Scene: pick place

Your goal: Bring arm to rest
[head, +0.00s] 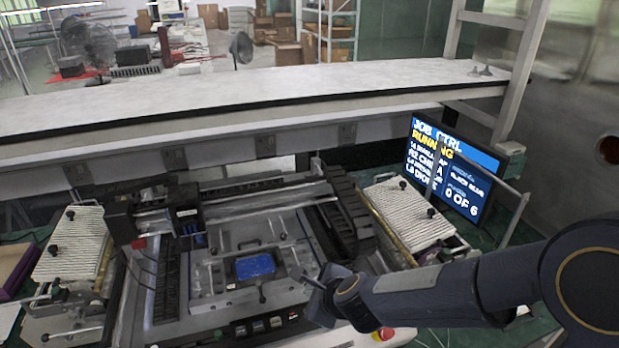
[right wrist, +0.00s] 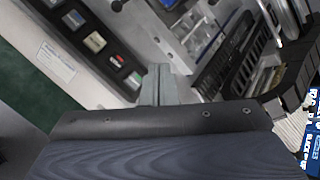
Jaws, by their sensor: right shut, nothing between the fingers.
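My right arm comes in from the right in the head view, and its dark links reach across to the front of the machine. My right gripper (head: 315,283) is at the front right corner of the machine's work plate, to the right of the blue piece (head: 255,266). In the right wrist view the grey fingers of the right gripper (right wrist: 157,84) are together, with nothing between them. How high they are above the machine is hard to tell. My left gripper is not in view.
The machine (head: 228,292) has a front panel with several buttons (right wrist: 95,41) and a red stop knob (head: 383,334) near my right arm. Ribbed white trays (head: 408,212) stand on both sides. A monitor (head: 452,168) reading RUNNING stands at the right. A long white shelf (head: 250,92) runs behind.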

